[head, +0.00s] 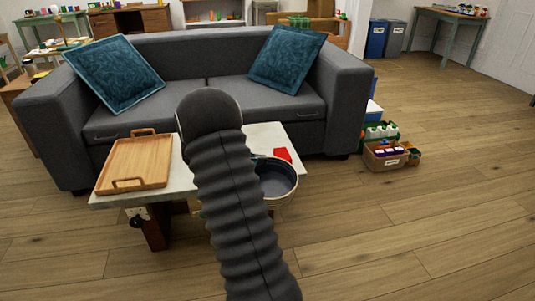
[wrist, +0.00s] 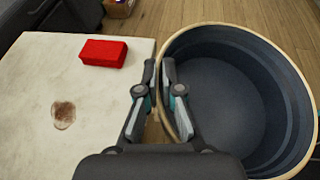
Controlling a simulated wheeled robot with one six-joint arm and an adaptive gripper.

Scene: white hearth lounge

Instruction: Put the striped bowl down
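The bowl (wrist: 240,90) has a dark blue-grey inside and a tan rim; its stripes are hard to make out. In the wrist view it fills the right side. My gripper (wrist: 158,68) has one finger on each side of the bowl's left rim and is shut on it. In the head view the bowl (head: 278,181) appears at the right end of the low white-topped table (wrist: 35,75), partly hidden by my arm. It looks to be off the table's right edge, with floor around it; its height is hard to judge.
A red block (wrist: 104,53) lies on the table near its right edge, with a brown stain (wrist: 64,114) nearer me. A wooden tray (head: 137,163) covers the table's left end. A grey sofa (head: 60,115) stands behind. Crates (head: 386,158) sit on the floor at right.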

